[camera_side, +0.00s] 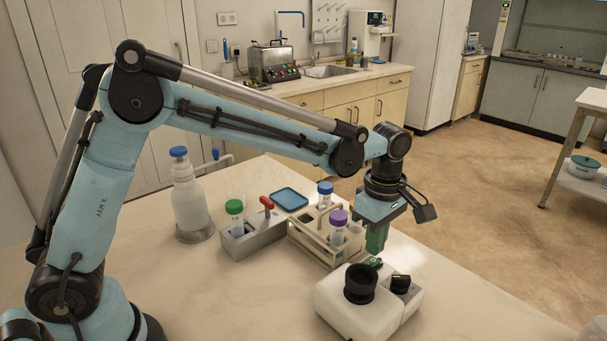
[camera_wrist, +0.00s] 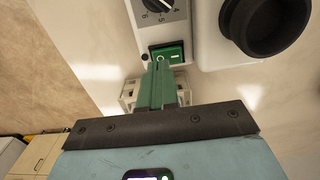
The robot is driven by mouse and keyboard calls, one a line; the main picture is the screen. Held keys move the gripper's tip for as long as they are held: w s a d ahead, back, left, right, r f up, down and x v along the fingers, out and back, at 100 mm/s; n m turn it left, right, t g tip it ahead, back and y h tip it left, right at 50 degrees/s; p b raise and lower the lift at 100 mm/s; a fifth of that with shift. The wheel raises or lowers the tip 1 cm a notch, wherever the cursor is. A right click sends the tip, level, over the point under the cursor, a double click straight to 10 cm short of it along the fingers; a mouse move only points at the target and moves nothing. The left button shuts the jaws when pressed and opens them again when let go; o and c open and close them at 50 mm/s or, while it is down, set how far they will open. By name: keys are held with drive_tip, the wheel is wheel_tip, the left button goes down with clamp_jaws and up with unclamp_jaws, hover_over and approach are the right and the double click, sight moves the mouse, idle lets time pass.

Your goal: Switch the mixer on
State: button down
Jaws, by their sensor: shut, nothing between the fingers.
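The mixer (camera_side: 345,303) is a white box near the table's front edge, with a black cup on top (camera_side: 360,283) and a black knob (camera_side: 401,284). In the wrist view the cup (camera_wrist: 267,22) is at upper right and the numbered dial (camera_wrist: 160,8) at top. A green rocker switch (camera_wrist: 167,54) with on/off marks is set in the body below the dial. My gripper (camera_side: 376,243) has green fingers, shut and empty, pointing down just behind the mixer. In the wrist view the fingertips (camera_wrist: 160,64) overlap the switch's lower edge; I cannot tell whether they touch it.
A tube rack (camera_side: 318,250) with purple- and blue-capped tubes stands just behind the mixer, close to my gripper. A grey holder (camera_side: 252,238) with a green-capped tube, a blue tray (camera_side: 289,198) and a white bottle (camera_side: 188,200) stand farther left. The table right of the mixer is clear.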

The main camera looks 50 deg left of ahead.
drive_tip(key=shift+f, duration=0.95)
drive_tip(key=shift+f, duration=0.2)
drive_tip(key=shift+s, duration=0.1)
drive_tip(key=shift+s+r, duration=0.2)
drive_tip(key=shift+s, duration=0.45)
drive_tip(key=shift+r, duration=0.1)
wheel_tip(320, 180, up, 14)
drive_tip(key=s, duration=0.2)
